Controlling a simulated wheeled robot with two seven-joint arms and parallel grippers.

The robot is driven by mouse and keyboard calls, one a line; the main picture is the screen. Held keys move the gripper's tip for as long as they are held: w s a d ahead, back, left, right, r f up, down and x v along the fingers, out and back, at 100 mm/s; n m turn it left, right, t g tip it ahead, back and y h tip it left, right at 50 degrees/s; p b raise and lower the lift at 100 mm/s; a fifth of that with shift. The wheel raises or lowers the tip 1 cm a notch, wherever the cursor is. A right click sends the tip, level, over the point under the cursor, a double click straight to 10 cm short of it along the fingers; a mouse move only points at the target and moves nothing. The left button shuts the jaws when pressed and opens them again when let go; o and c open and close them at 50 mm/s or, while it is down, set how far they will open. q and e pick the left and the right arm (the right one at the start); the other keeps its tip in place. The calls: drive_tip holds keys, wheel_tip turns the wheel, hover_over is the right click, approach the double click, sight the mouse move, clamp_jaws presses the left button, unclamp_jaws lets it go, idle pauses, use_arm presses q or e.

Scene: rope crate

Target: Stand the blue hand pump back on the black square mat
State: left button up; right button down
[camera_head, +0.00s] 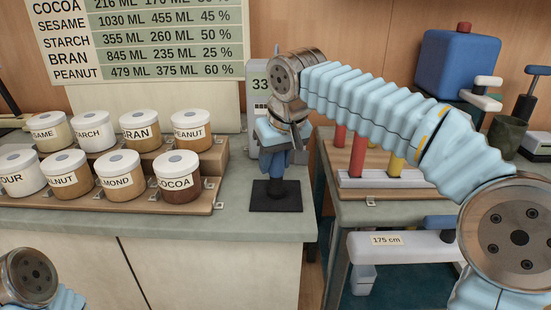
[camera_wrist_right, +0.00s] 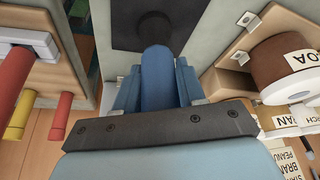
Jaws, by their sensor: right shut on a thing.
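The blue hand pump (camera_head: 277,166) hangs below my right gripper (camera_head: 275,150), nearly upright, with its dark lower end over the middle of the black square mat (camera_head: 289,204). I cannot tell whether that end touches the mat. In the right wrist view the blue pump (camera_wrist_right: 158,75) lies between the two fingers of my right gripper (camera_wrist_right: 158,92), which is shut on it. The black mat (camera_wrist_right: 122,32) shows beyond the pump's dark end. The pump's upper part is hidden by my gripper in the head view. My left gripper is out of view.
A wooden two-step rack (camera_head: 212,166) with several labelled jars stands left of the mat. A grey device (camera_head: 259,70) marked 33 stands behind the pump. The counter's right edge is close to the mat. A gap separates it from a second table with coloured posts.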

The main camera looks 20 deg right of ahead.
drive_tip(key=shift+f, duration=0.15)
drive_tip(key=c, duration=0.6)
unclamp_jaws()
drive_tip(key=p+v, duration=0.3)
drive_tip(key=v, duration=1)
drive_tip(key=shift+s+r, duration=0.15)
drive_tip(key=shift+r, duration=0.25)
